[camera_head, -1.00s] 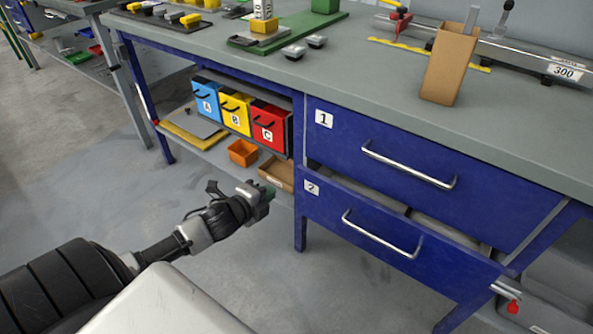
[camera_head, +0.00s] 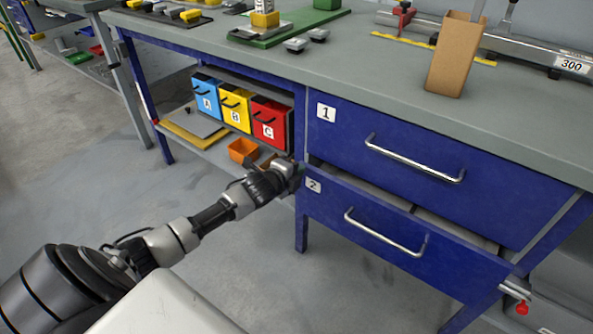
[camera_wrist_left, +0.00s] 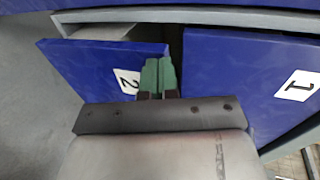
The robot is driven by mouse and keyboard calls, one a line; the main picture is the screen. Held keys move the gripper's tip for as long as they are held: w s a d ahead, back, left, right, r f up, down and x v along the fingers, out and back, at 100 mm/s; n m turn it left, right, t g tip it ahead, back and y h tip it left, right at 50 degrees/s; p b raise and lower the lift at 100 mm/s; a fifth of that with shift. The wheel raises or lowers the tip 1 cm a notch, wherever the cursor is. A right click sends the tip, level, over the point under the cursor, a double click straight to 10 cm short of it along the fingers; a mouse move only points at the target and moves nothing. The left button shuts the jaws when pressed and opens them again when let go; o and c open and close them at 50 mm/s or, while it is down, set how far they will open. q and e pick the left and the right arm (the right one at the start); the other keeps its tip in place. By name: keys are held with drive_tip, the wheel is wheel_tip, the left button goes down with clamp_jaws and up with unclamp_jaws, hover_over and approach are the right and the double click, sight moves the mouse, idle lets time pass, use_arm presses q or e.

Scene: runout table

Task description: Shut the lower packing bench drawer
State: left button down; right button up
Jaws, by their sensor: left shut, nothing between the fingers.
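The lower packing bench drawer (camera_head: 390,228) has a blue front with a label "2" and a silver bar handle (camera_head: 385,236). It stands partly open, with a gap showing above its front. My left gripper (camera_head: 298,172) is shut and empty at the drawer's upper left corner, beside the label. In the left wrist view its green fingertips (camera_wrist_left: 158,75) overlap the upper edge of the lower drawer's front (camera_wrist_left: 85,65). I cannot tell whether they touch it. The upper drawer (camera_head: 430,165), labelled "1", looks shut. My right gripper is not in view.
Blue, yellow and red bins (camera_head: 236,108) sit on the shelf left of the drawers, with an orange tray (camera_head: 243,150) below. A cardboard box (camera_head: 452,58) stands on the benchtop (camera_head: 370,85). A red knob (camera_head: 522,308) is at lower right. Floor in front is clear.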

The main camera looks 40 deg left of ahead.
use_arm(q)
drive_tip(key=w, duration=0.2)
drive_tip(key=shift+w, duration=0.3)
drive_tip(key=shift+s, duration=0.1)
idle(0.3)
